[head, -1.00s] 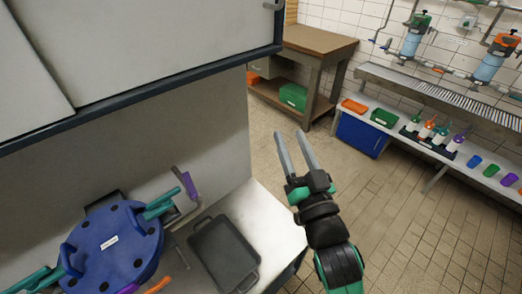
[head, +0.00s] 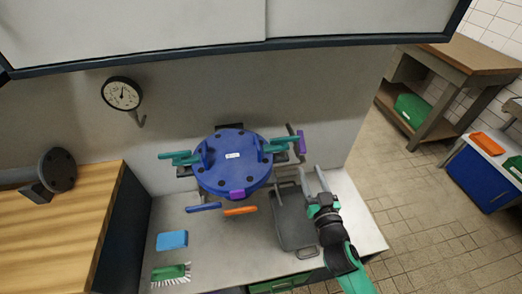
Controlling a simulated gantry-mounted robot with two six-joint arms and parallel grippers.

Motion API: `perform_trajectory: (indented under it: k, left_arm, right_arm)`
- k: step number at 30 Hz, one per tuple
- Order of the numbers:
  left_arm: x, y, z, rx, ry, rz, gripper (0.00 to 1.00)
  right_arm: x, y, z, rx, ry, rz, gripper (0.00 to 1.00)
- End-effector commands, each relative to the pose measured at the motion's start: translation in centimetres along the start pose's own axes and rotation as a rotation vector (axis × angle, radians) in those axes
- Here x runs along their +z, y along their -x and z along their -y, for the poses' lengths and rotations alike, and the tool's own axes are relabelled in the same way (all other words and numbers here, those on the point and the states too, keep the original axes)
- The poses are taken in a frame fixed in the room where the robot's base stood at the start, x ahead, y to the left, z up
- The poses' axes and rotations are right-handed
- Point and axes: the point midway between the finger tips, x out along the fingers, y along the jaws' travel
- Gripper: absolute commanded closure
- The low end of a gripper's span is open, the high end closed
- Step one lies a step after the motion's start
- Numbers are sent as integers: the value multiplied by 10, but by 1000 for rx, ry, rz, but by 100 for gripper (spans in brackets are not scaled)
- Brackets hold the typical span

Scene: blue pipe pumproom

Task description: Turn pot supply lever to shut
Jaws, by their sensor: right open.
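A round blue pot lid or body (head: 233,178) with dark bolts and a small white label sits on the grey counter. Coloured levers surround it: teal ones at left (head: 180,157) and right (head: 281,145), a purple one (head: 301,143) at the far right, a blue one (head: 204,207) and an orange one (head: 240,211) in front. I cannot tell which is the pot supply lever. My right gripper (head: 311,172) is open and empty, with its fingers pointing up in the picture, just right of the pot and below the purple lever. My left gripper is not in view.
A dark grey tray (head: 290,225) lies beside my right gripper. A blue sponge (head: 172,240) and a green brush (head: 171,272) lie at front left. A gauge (head: 122,94) hangs on the back wall. A cabinet edge (head: 250,45) overhangs above. Open floor is at right.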

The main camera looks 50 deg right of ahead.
Motion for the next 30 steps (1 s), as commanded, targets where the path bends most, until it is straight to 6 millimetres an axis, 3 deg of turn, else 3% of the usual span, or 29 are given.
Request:
perform_trajectory:
  k: [8,21,30]
  left_arm:
    - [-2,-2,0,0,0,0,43]
    - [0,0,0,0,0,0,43]
    - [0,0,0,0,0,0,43]
  right_arm:
    - [-1,-15,0,2,1,0,50]
    - [0,-104,0,1,1,-1,50]
    - [0,-117,0,0,1,0,50]
